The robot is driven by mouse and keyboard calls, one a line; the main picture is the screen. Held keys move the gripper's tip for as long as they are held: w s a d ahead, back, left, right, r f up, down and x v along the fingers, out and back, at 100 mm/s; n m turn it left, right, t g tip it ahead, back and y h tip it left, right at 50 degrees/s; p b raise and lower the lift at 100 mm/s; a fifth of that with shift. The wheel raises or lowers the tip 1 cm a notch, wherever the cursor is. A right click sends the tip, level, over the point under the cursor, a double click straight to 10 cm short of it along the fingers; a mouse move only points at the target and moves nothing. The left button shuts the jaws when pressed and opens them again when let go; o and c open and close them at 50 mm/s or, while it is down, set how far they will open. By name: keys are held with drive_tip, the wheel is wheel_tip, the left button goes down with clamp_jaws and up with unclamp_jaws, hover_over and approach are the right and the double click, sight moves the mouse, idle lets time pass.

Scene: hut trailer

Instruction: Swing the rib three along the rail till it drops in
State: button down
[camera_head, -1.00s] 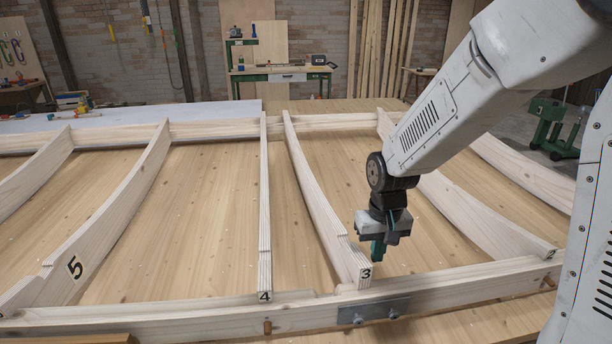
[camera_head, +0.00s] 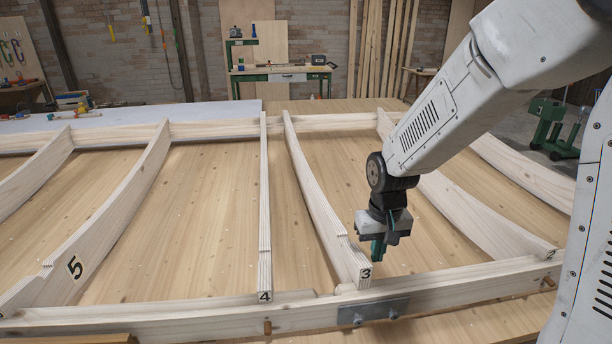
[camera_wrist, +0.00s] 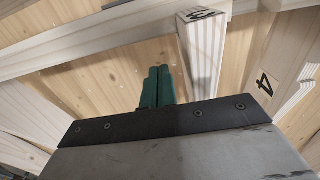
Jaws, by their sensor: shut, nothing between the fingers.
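Rib three (camera_head: 325,220) is a pale curved plywood rib with a "3" on its near end. It runs from the far rail (camera_head: 330,122) to the near rail (camera_head: 200,319). Its near end is at the near rail's top edge, above a metal plate, just right of a small gap in that edge. I cannot tell how it bears there. My gripper (camera_head: 378,250) points down just right of this end, with its green fingers together and empty. In the wrist view the fingers (camera_wrist: 157,87) are beside rib three (camera_wrist: 203,55); contact is unclear.
Rib four (camera_head: 265,210) stands left of rib three, and rib five (camera_head: 105,220) farther left. Another rib (camera_head: 470,215) lies to the right of my gripper. The metal plate (camera_head: 373,311) with bolts is on the near rail's front. Wooden boarding (camera_head: 210,200) shows between the ribs.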

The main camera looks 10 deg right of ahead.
drive_tip(key=shift+a, duration=0.2)
drive_tip(key=a, duration=0.8)
drive_tip(key=shift+a, duration=0.4)
idle(1.4)
idle(0.4)
wheel_tip(320, 180, up, 8)
drive_tip(key=d, duration=0.2)
idle(0.6)
